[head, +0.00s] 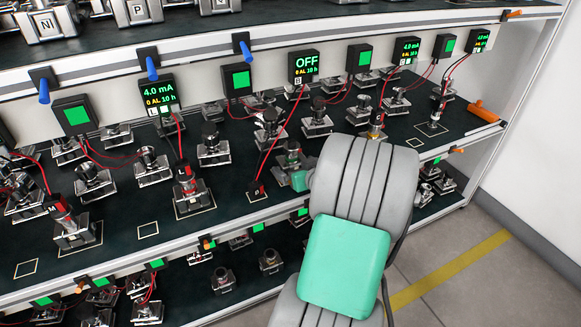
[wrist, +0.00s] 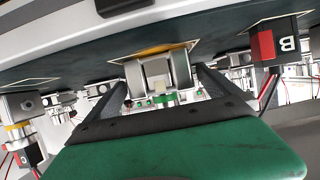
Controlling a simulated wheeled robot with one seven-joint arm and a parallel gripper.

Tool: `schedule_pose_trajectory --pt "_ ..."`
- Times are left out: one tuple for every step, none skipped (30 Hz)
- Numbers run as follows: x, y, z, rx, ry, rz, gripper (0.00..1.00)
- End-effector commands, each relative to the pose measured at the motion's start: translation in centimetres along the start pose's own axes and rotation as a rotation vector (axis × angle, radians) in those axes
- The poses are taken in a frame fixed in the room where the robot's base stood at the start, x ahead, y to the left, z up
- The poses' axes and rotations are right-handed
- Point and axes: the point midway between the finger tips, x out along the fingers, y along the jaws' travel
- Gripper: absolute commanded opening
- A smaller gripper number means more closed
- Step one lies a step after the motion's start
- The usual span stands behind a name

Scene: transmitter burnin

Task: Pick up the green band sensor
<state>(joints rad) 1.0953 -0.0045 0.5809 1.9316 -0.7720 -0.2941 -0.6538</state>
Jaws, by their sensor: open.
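The green band sensor, a metal block with a green ring, stands on the dark shelf and shows in the middle of the wrist view (wrist: 157,75), which is upside down. My gripper (wrist: 163,90) is open, with one dark finger on each side of the sensor. I cannot tell whether the fingers touch it. In the head view the sensor (head: 292,158) shows just left of my grey arm, and the gripper is mostly hidden behind that arm.
A black and red connector marked B (wrist: 278,45) is close beside the gripper; it also shows in the head view (head: 256,190). Several other sensors, wires and the display reading OFF (head: 305,66) surround this spot. The shelf's white front edge (head: 130,265) runs below. Floor is clear at right.

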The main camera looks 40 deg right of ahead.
Motion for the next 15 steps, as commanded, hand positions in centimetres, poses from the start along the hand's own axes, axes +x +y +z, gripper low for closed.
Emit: schedule_pose_trajectory --pt "1.2 -0.2 0.6 -0.003 -0.001 -0.004 1.00" --pt "1.7 -0.2 0.5 -0.002 -0.001 -0.004 1.00" --pt "2.3 -0.2 0.5 -0.002 -0.002 -0.004 1.00" --pt "2.6 -0.2 0.4 -0.002 -0.001 -0.004 1.00" --pt "2.8 -0.2 0.3 -0.002 -0.001 -0.004 1.00" --pt "3.0 -0.2 0.3 -0.001 -0.001 -0.003 1.00" --pt "3.0 -0.2 0.2 -0.001 -0.001 -0.003 1.00" --pt "3.0 -0.2 0.2 -0.001 -0.001 -0.003 1.00" --pt "3.0 -0.2 0.1 -0.001 -0.001 -0.002 1.00" --pt "3.0 -0.2 0.1 -0.001 -0.001 -0.002 1.00" --pt "3.0 -0.2 0.1 -0.001 -0.001 -0.002 1.00" --pt "2.9 -0.2 0.1 -0.001 -0.001 -0.002 0.99" --pt "2.9 -0.2 0.1 -0.001 -0.002 -0.002 0.97" --pt "2.9 -0.2 0.2 -0.001 -0.002 -0.002 0.94" --pt "2.9 -0.2 0.2 -0.001 -0.002 -0.002 0.91"
